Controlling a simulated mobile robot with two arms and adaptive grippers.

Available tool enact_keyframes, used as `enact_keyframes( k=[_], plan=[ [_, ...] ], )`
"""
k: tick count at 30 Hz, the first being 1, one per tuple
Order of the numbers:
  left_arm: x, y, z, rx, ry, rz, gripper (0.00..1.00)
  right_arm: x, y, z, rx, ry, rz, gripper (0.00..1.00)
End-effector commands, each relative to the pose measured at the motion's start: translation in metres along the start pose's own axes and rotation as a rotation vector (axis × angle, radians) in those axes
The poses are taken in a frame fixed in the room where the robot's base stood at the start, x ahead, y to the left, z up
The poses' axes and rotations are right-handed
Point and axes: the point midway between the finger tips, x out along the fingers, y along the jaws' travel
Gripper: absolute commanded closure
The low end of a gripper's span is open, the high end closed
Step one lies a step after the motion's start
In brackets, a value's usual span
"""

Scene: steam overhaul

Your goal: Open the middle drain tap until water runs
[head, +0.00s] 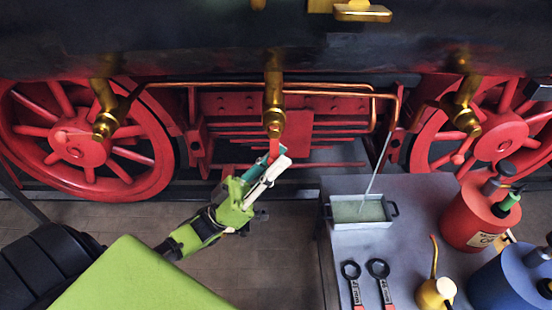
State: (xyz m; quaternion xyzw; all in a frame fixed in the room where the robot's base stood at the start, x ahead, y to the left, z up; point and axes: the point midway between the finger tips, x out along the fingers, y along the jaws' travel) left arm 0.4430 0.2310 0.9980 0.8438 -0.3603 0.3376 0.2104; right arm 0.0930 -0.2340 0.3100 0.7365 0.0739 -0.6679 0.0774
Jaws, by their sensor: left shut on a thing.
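The middle drain tap (273,97) is brass and hangs from the dark boiler underside at the centre of the head view. Its red lever (274,148) points down from the tap's lower end. My left gripper (272,168), green with pale and teal fingers, reaches up from below and is shut on the lower part of this lever. The fingers hide the lever's end. No water shows below the tap. Two similar brass taps hang at the left (106,110) and right (466,105). My right gripper is not in view.
Red spoked wheels stand left (75,145) and right (490,140), with copper pipes (330,93) between. A grey table (345,255) at right holds a metal tray (362,225) of greenish liquid, two ring spanners (380,275), a yellow oil can (433,292), and red (470,215) and blue (505,285) containers.

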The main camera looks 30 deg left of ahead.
Motion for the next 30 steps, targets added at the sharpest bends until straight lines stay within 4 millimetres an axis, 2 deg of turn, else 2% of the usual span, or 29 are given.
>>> enact_keyframes(
  k=[6,7,8,9,20,23,30],
  plan=[
    [0.000,0.000,0.000,-0.002,0.002,-0.001,1.00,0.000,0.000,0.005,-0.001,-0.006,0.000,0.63],
    [0.000,0.000,0.000,-0.002,0.002,-0.001,0.73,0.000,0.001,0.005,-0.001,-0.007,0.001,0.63],
    [0.000,0.000,0.000,-0.002,0.002,-0.001,0.65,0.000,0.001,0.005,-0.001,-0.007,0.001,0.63],
    [0.000,0.000,0.000,-0.002,0.002,0.000,0.63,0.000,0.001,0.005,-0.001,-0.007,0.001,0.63],
    [-0.003,0.000,0.000,-0.001,-0.001,-0.001,0.63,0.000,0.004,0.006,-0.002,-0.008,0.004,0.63],
    [-0.014,-0.001,0.001,-0.002,-0.003,-0.003,0.63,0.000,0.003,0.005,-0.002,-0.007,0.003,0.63],
    [-0.063,-0.001,0.001,-0.002,-0.005,-0.004,0.63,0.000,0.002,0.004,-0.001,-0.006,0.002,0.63]
  ],
)
